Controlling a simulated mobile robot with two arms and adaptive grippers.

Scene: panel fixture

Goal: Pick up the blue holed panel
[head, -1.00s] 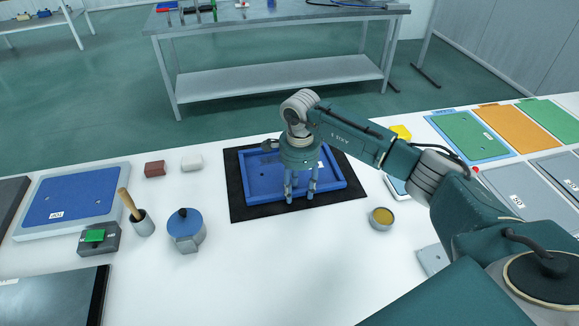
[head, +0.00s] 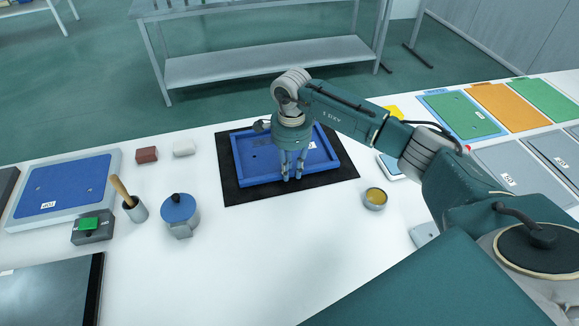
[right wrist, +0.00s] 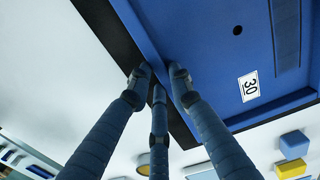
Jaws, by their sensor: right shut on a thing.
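The blue holed panel (head: 242,170) has a raised rim and lies on a black mat (head: 233,195) on the white table in the head view. In the right wrist view its face (right wrist: 215,55) shows a dark hole and a white label reading 30. My right gripper (head: 292,177) points down at the panel's near edge. In the right wrist view its fingers (right wrist: 160,85) straddle the rim and are shut on it. My right arm hides part of the panel's far side. I see no gap under the panel. My left gripper is out of view.
Left of the mat are a blue-topped pot (head: 179,212), a handled tool in a cup (head: 133,208) and another blue panel (head: 62,187) on a pale block. A small tin (head: 375,198) stands right. Coloured panels (head: 505,108) lie far right. The front middle is clear.

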